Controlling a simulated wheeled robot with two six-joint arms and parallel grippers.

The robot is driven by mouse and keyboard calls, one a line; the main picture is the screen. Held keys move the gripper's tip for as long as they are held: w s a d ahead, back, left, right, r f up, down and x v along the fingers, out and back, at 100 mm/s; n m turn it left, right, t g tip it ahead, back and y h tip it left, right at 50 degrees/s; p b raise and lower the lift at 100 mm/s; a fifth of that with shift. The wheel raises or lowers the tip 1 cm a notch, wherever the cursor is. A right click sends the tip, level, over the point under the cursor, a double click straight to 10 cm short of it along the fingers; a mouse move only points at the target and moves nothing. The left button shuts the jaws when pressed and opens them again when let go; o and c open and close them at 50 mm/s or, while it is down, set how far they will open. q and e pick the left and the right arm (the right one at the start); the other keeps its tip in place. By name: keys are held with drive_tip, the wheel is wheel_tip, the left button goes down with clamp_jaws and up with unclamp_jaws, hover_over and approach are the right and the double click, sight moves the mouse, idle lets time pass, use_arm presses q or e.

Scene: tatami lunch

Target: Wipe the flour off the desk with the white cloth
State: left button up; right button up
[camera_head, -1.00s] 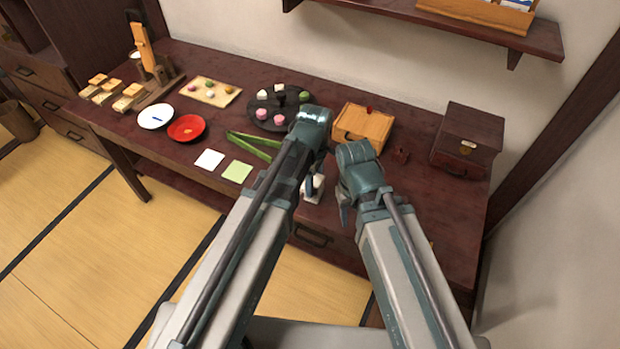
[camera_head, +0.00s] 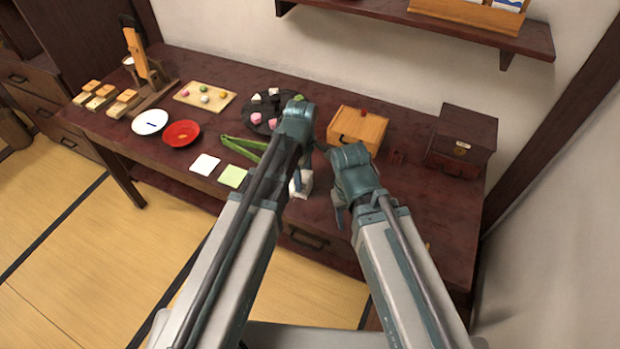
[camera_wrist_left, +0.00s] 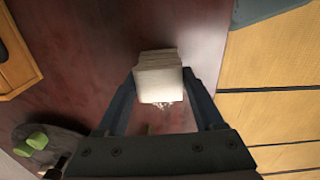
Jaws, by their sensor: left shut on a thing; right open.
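The white cloth (camera_head: 301,187) is a small folded block near the front edge of the dark red desk (camera_head: 415,195). My left gripper (camera_head: 297,178) is shut on it; its fingers are partly hidden by the arm. In the left wrist view the cloth (camera_wrist_left: 159,78) sits between the two fingers (camera_wrist_left: 160,95), low over or on the desk; I cannot tell which. A few white flour specks (camera_wrist_left: 164,106) show at the cloth's edge. Flour elsewhere may be hidden by the arms. My right gripper (camera_head: 332,182) is open and empty, just right of the cloth.
A wooden box (camera_head: 357,128) and a dark round plate with sweets (camera_head: 252,122) stand behind the grippers. Green strips (camera_head: 238,145), white and green squares (camera_head: 205,164), and red (camera_head: 181,133) and white dishes (camera_head: 149,121) lie left. A dark chest (camera_head: 464,135) stands right.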

use_arm(q)
drive_tip(key=shift+w+a+f, duration=0.1)
drive_tip(key=shift+w+a, duration=0.15)
drive_tip(key=shift+a, duration=0.5)
drive_tip(key=shift+w+a+r, duration=0.1)
drive_tip(key=shift+w+a, duration=0.15)
drive_tip(key=shift+a, duration=0.5)
drive_tip(key=shift+w+a+f, duration=0.1)
drive_tip(key=shift+w+a, duration=0.15)
drive_tip(key=shift+a, duration=0.5)
use_arm(e)
drive_tip(key=shift+f, duration=0.1)
use_arm(q)
drive_tip(key=shift+a, duration=0.25)
drive_tip(key=shift+c, duration=0.6)
drive_tip(key=shift+w+a, duration=0.1)
drive_tip(key=shift+w+a, duration=0.35)
drive_tip(key=shift+a, duration=0.55)
drive_tip(key=shift+w+a, duration=0.35)
drive_tip(key=shift+a, duration=0.55)
drive_tip(key=shift+w+d, duration=0.1)
drive_tip(key=shift+w, duration=0.05)
drive_tip(key=shift+w+d, duration=0.25)
drive_tip(key=shift+w, duration=0.4)
drive_tip(key=shift+d, duration=0.15)
